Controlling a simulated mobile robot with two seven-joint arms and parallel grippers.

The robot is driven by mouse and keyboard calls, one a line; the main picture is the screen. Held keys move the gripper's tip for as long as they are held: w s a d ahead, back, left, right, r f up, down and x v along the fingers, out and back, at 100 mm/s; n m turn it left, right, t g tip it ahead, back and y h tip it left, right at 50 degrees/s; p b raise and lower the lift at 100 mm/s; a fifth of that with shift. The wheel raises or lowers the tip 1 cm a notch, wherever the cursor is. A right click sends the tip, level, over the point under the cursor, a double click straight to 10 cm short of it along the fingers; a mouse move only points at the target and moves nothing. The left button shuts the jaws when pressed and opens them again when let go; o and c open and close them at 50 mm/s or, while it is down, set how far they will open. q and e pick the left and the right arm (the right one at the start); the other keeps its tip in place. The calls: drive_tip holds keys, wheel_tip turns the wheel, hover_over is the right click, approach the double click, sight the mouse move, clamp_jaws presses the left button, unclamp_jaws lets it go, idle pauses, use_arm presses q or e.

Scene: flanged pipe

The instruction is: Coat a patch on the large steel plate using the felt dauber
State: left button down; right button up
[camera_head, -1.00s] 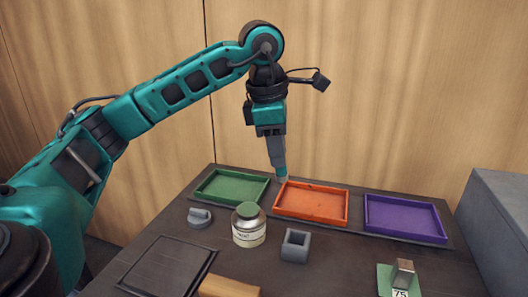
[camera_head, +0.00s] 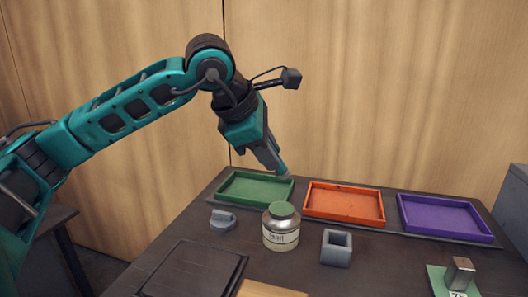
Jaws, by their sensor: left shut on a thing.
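My left gripper (camera_head: 276,161) is at the end of the teal arm, tilted down to the right, above the back right corner of the green tray. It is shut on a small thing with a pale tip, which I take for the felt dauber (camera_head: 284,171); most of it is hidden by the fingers. A dark, square, flat plate (camera_head: 195,268), which may be the large steel plate, lies at the table's front left, partly cut off by the frame. The gripper is well behind and above it. A jar (camera_head: 281,236) with a green lid stands upright mid-table. My right gripper is not in view.
Green (camera_head: 228,193), orange (camera_head: 338,219) and purple (camera_head: 435,230) trays line the back. A grey square hollow block (camera_head: 336,249) and a grey round-based piece (camera_head: 222,223) flank the jar. A metal block (camera_head: 459,273) stands on a green pad at front right.

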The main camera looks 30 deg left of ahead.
use_arm(q)
drive_tip(key=shift+f+b, duration=1.75)
drive_tip(key=shift+f, duration=1.05)
drive_tip(key=shift+f+b, duration=0.7)
drive_tip(key=shift+f, duration=0.05)
drive_tip(key=shift+r, duration=0.1)
drive_tip(key=shift+r+p, duration=2.55)
drive_tip(key=shift+r, duration=0.9)
